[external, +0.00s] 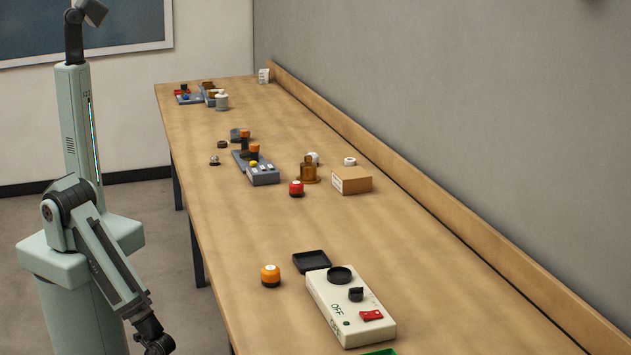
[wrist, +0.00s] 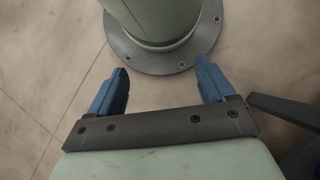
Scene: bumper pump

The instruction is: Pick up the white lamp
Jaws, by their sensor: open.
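In the external view my arm hangs beside the table's left edge, far from both white pieces.
A red lamp (external: 296,188) and an orange lamp (external: 270,275) stand on the table. A pale switch box (external: 345,304) and a black tray (external: 311,260) are in front. A grey control box (external: 263,176) is mid-table. The table between the red and orange lamps is clear.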

